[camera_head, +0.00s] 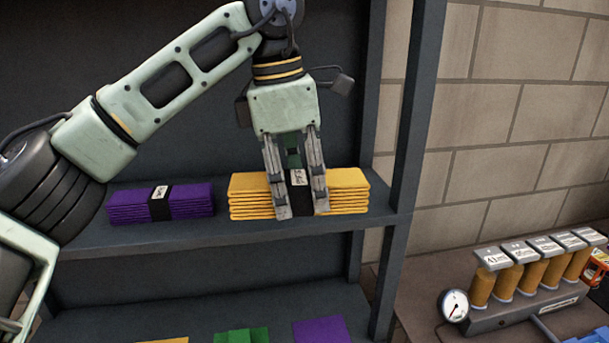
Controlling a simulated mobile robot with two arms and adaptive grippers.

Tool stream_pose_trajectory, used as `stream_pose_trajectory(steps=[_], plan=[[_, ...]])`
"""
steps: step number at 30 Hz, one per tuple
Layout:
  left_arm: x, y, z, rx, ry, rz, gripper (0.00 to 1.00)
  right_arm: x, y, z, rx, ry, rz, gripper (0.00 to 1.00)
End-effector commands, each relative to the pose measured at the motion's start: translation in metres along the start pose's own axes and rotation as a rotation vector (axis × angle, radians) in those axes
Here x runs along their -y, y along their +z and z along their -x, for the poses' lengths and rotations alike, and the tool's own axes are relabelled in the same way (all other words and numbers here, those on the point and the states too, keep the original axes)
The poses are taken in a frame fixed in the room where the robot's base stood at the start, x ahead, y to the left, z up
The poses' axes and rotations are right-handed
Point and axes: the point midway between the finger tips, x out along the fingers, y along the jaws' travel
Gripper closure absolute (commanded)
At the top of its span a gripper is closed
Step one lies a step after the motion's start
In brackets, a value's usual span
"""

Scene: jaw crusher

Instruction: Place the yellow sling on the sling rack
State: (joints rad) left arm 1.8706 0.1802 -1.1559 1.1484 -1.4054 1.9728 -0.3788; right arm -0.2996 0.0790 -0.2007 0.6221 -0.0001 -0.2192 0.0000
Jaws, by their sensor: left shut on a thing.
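The yellow sling (346,190) is a folded, layered stack with a black band and a white label around its middle. It is at the shelf (250,232) of the dark rack, near the right end. I cannot tell whether it rests fully on the shelf. My left gripper (300,213) comes down from above, its two fingers on either side of the band, shut on the yellow sling. The fingers hide part of its front. My right gripper is not in view.
A folded purple sling (185,206) lies on the same shelf to the left. Yellow, green (242,335) and purple pieces show on the lower shelf. The rack's post (410,130) stands right of the yellow sling. A gauge (454,305) and several orange cylinders (506,283) stand at the right.

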Motion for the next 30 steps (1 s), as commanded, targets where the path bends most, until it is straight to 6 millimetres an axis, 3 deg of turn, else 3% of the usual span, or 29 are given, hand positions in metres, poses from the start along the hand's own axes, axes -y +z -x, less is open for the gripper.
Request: stream_pose_trajectory(steps=[11,14,24,30], plan=[[0.022,-0.04,-0.042,0.001,-0.042,-0.269,1.0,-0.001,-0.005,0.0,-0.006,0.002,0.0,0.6],[0.035,-0.064,-0.066,0.002,-0.068,-0.419,1.0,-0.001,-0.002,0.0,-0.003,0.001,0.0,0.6],[0.094,-0.166,-0.174,0.003,-0.179,-1.137,1.0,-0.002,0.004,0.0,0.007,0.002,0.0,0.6],[0.114,-0.201,-0.211,0.002,-0.215,-1.394,1.0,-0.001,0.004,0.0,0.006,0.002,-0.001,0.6]])
